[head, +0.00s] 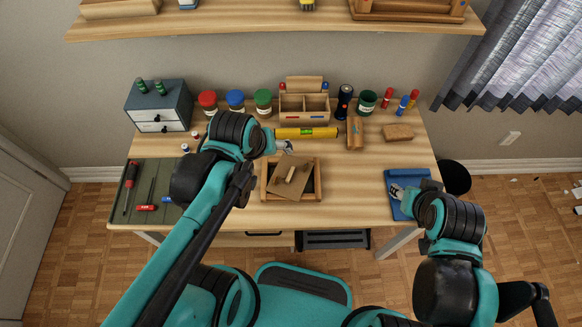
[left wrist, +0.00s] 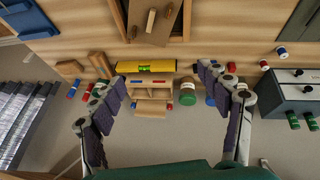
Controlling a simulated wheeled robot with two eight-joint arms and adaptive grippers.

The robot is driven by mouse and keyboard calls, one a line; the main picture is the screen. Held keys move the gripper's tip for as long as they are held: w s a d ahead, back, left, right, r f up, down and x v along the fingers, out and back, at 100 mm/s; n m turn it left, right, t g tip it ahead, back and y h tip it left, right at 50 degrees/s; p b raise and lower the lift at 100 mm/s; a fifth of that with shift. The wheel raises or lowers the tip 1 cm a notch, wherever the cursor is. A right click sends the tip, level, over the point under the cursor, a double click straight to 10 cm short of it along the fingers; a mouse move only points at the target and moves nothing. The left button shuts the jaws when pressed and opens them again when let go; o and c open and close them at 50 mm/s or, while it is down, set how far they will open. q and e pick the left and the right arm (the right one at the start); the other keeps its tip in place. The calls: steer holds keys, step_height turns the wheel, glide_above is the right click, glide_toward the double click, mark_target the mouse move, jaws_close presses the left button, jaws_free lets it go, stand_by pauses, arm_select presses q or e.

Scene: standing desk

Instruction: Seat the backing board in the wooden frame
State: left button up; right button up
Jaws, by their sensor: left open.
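The wooden frame (head: 319,190) lies on the desk's front middle. The brown backing board (head: 279,185), with a small light wood block handle (head: 290,173) on it, lies over the frame, turned askew to its sides. Its upper corner appears to overlap the far rim. My left gripper (head: 284,146) is open and empty just beyond the frame's far side. In the left wrist view, its fingers (left wrist: 160,72) are spread wide, and the board (left wrist: 138,16) and frame (left wrist: 118,18) show at the top edge. My right gripper (head: 397,190) is over a blue mat (head: 405,209); its opening is unclear.
A yellow level (head: 307,133) lies just beyond the frame. A wooden organizer (head: 304,108), jars and a flashlight (head: 344,102) line the back. A tool tray (head: 133,210) and grey drawer box (head: 157,106) are at left. Bare desk lies between frame and blue mat.

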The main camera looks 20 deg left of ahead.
arm_select(q)
steer(key=w+d+f+n+g, duration=0.1)
steer(key=w+f+n+g, duration=0.2)
steer(key=w+f+n, duration=0.25)
steer(key=n+g+h, duration=0.1)
steer(key=n+g, duration=0.1)
steer(key=n, duration=0.5)
glide_toward(290, 174)
steer(key=f+b, duration=0.2)
steer(key=f, duration=0.1)
steer(key=shift+w+d, duration=0.2)
steer(key=shift+w, duration=0.05)
steer(key=f+b, duration=0.1)
steer(key=f, duration=0.2)
steer(key=f+b, duration=0.1)
steer(key=f, duration=0.1)
steer(key=shift+s+d+f+b, duration=0.1)
steer(key=shift+d+f+b, duration=0.2)
steer(key=shift+d+b, duration=0.05)
steer(key=shift+r, duration=0.1)
steer(key=c, duration=1.4)
steer(key=shift+r, duration=0.15)
